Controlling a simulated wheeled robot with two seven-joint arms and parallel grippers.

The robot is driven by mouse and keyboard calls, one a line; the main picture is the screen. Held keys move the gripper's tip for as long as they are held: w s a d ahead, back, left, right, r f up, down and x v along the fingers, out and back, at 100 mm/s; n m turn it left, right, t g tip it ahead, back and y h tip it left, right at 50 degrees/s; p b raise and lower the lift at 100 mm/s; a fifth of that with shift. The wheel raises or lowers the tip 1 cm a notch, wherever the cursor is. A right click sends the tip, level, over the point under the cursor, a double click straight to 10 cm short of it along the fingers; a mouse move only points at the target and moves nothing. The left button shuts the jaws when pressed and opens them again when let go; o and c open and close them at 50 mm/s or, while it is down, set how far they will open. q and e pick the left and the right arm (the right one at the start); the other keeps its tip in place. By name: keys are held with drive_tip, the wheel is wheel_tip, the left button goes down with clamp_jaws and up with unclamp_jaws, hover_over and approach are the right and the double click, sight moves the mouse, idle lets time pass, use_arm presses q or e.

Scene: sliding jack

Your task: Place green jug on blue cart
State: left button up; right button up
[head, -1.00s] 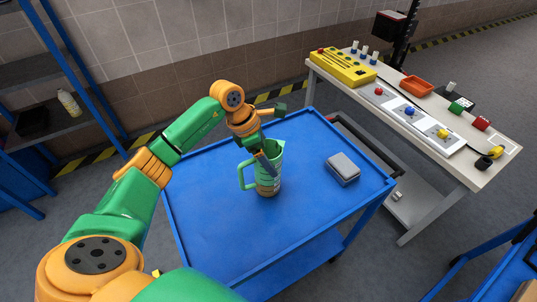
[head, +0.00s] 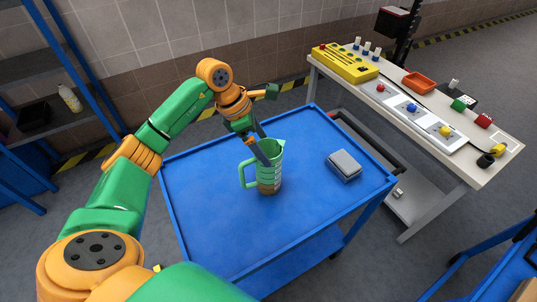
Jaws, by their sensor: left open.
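The green jug (head: 270,172) stands upright on the top of the blue cart (head: 210,225), near its middle. Its handle points left and its lower part looks brownish. My left gripper (head: 261,150) is open at the jug's upper left side, close to its rim. One finger overlaps the jug in the picture, and I cannot tell whether it touches. My right gripper is not in view.
A grey box (head: 344,164) lies on the cart to the right of the jug. A workbench (head: 410,120) with a yellow case (head: 347,63) and an orange tray (head: 418,83) stands behind right. The cart's left and front areas are clear.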

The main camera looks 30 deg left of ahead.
use_arm(q)
drive_tip(key=v, duration=0.7)
drive_tip(key=shift+f, duration=0.1)
